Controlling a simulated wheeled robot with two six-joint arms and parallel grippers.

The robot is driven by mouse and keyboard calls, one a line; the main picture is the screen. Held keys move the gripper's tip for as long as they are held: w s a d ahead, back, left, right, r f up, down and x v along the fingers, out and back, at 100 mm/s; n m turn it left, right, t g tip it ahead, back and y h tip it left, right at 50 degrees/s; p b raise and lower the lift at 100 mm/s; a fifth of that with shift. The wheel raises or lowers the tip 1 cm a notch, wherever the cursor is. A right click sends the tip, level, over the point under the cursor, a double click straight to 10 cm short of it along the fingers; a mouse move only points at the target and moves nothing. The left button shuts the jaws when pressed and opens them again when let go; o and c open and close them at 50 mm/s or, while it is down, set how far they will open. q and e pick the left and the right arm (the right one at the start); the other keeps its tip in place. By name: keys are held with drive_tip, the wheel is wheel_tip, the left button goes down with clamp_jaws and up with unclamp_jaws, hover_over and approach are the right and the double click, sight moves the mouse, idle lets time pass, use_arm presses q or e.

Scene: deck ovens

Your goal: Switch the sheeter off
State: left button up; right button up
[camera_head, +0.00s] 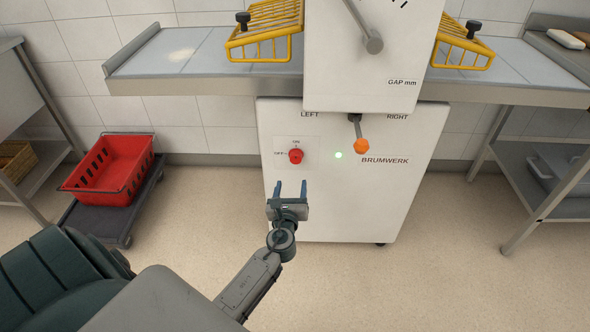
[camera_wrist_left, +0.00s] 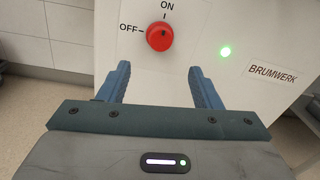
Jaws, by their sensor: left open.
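The sheeter (camera_head: 350,210) is a white machine with a red rotary switch (camera_head: 296,156) on its front, left of a lit green lamp (camera_head: 338,155). In the left wrist view the red switch (camera_wrist_left: 160,37) has ON marked above it and OFF to its left. A pale mark on the knob seems to point up toward ON. The green lamp (camera_wrist_left: 226,51) glows there too. My left gripper (camera_head: 290,190) is open and empty, its fingers pointing at the panel just below the switch, apart from it. The gripper also shows in the left wrist view (camera_wrist_left: 162,85). My right gripper is not in view.
An orange-knobbed lever (camera_head: 361,146) hangs right of the lamp. Yellow wire guards (camera_head: 266,32) sit above the belt tables. A red crate (camera_head: 108,170) on a dark dolly stands on the floor at left. A steel table (camera_head: 555,190) is at right. Floor before the sheeter is clear.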

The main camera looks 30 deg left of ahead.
sight(295, 161)
use_arm(q)
drive_tip(key=x, duration=1)
drive_tip(key=shift+w+a+r+b, duration=0.15)
drive_tip(key=shift+w+b, duration=0.15)
drive_tip(key=shift+b, duration=0.1)
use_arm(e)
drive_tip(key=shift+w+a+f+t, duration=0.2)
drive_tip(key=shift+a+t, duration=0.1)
use_arm(q)
drive_tip(key=c, duration=1)
